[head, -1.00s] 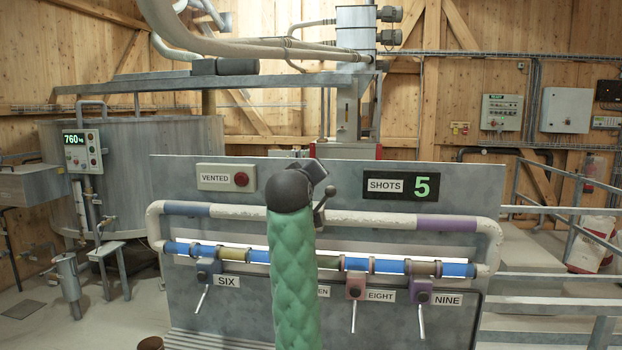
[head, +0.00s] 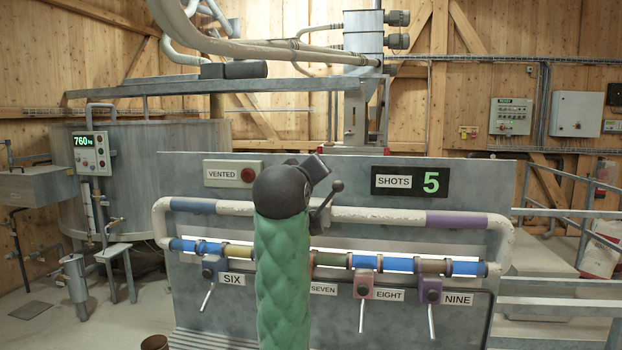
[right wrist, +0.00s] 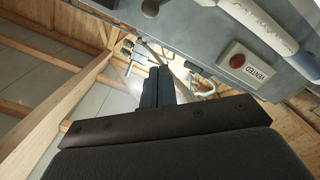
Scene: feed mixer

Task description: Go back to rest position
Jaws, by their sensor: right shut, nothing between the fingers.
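My right arm, in a green padded sleeve, rises in the middle of the head view in front of the grey panel (head: 400,295). Its right gripper (head: 320,166) is dark, seen small and edge-on at the top of the wrist. In the right wrist view the fingers (right wrist: 158,85) are together and empty, with no object between them. The panel and its red VENTED button (right wrist: 238,61) show upside down beyond them, apart from the fingers. My left gripper is not in view.
The panel carries pipes, a black-knobbed lever (head: 337,186), a SHOTS display (head: 410,181) reading 5, and several handled valves such as EIGHT (head: 362,285). A tank (head: 150,170) with a 760 kg readout stands at left. Railings (head: 560,212) are at right.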

